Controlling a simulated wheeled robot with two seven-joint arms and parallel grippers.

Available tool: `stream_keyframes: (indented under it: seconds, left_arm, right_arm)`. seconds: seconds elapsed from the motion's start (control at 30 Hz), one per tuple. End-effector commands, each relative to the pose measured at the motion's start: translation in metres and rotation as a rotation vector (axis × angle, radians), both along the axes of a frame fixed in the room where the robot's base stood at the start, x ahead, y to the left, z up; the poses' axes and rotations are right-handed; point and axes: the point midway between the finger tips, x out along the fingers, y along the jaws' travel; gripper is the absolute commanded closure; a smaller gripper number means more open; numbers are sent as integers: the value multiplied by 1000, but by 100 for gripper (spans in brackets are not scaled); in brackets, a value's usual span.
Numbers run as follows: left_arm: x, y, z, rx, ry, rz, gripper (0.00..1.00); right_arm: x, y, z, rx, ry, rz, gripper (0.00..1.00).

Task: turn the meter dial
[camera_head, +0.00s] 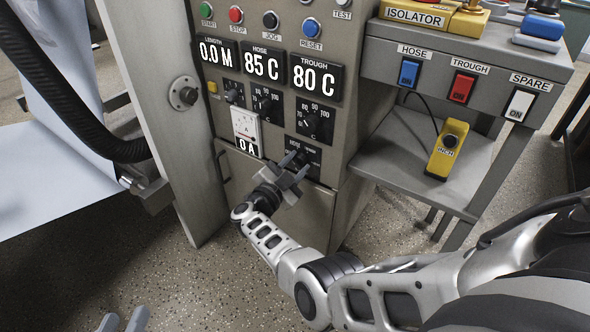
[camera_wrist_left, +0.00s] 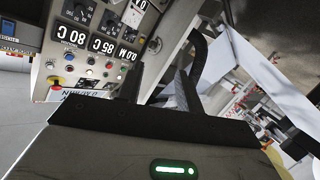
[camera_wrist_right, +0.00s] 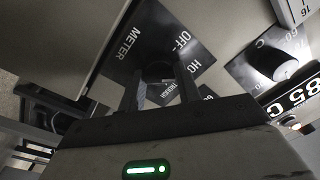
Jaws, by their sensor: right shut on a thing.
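The meter dial (camera_head: 298,157) is a dark knob on a black plate low on the grey control panel. My right gripper (camera_head: 291,173) reaches it from the front and is shut on it. In the right wrist view the plate (camera_wrist_right: 145,35) shows METER, OFF and other partly hidden words, and the fingers (camera_wrist_right: 160,88) stand on either side of the knob, which they largely hide. Its exact setting cannot be read. The meter (camera_head: 246,131) beside it reads 0 A. My left gripper (camera_head: 123,321) is open and empty at the bottom left, away from the panel.
Above are the displays (camera_head: 268,68), coloured buttons and other knobs (camera_head: 316,120). To the right, a grey shelf unit (camera_head: 405,165) holds rocker switches and a yellow INCH pendant (camera_head: 447,150). A black hose (camera_head: 75,110) and pale paper (camera_head: 50,180) are at left. The floor between is clear.

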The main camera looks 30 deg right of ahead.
Motion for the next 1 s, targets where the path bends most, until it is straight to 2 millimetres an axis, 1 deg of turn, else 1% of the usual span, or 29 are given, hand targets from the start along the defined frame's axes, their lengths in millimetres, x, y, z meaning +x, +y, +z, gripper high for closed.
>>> stream_keyframes:
  seconds: [0.03, 0.2, 0.4, 0.93, 0.97, 1.0]
  left_arm:
    - [2, -1, 0, -15, -7, -1, 64]
    - [3, -3, 4, -55, -13, 1, 64]
    - [3, -5, 8, -86, -16, 3, 64]
    - [3, -5, 8, -94, -18, 3, 64]
    - [3, -5, 8, -94, -18, 3, 64]
    - [3, -5, 8, -93, -18, 1, 64]
  right_arm:
    - [-4, 0, -7, 15, -22, -7, 89]
    - [-4, 0, -7, 48, -102, -6, 89]
    - [-4, 0, -6, 72, -156, -7, 89]
    - [-4, 1, -7, 81, -172, -6, 89]
    - [-4, 1, -7, 81, -172, -6, 61]
    - [-4, 1, -6, 81, -173, -5, 50]
